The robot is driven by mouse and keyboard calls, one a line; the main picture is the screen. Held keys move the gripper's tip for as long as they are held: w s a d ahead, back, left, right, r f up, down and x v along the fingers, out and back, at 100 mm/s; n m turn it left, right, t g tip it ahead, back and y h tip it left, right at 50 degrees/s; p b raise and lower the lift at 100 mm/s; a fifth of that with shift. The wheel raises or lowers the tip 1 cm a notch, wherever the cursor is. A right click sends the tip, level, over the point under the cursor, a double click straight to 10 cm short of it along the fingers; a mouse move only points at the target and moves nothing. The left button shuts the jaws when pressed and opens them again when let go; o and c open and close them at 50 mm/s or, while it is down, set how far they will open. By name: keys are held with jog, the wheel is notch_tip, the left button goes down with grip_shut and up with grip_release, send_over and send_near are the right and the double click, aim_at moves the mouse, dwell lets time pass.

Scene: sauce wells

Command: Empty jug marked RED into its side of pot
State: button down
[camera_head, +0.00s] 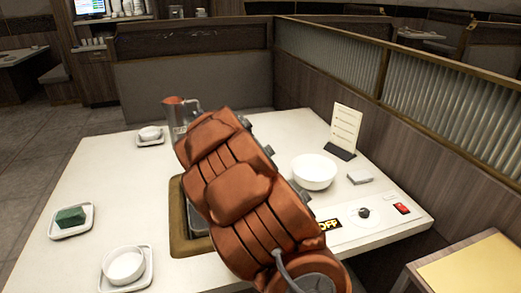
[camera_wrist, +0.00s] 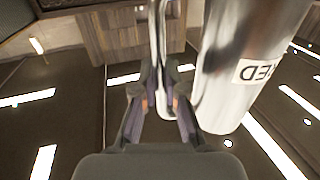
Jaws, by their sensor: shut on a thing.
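My gripper (camera_wrist: 164,88) is shut on the handle of a shiny metal jug (camera_wrist: 222,75) in the wrist view. A white label on the jug shows letters ending in "ED", upside down in this view. In the head view the jug (camera_head: 188,120) is held above the far part of the table, with a reddish patch by its top left. It looks about upright. My arm hides the gripper there. The pot (camera_head: 198,226) is set in the table in a brown frame (camera_head: 178,230). My arm covers most of it, so its sides and contents cannot be told.
Dishes (camera_head: 123,265) (camera_head: 150,134) and a plate with a green block (camera_head: 70,217) are on the left. A ribbed partition (camera_head: 440,95) borders the right.

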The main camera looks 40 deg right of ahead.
jog(key=s+d+f+b, duration=0.3)
jog(key=d+f+b, duration=0.1)
jog(key=d+b, duration=0.1)
jog(key=s+d+f+n+h+b, duration=0.1)
jog(key=s+d+f+b, duration=0.2)
jog(key=d, duration=0.5)
jog(key=s+d+f+n+g+h+b, duration=0.1)
jog(key=s+d+f+b, duration=0.2)
jog(key=d+f+b, duration=0.2)
jog(key=shift+s+d+f+b, duration=0.2)
jog(key=shift+s+d+b, duration=0.1)
jog(key=shift+d+b, duration=0.9)
jog(key=shift+a, duration=0.2)
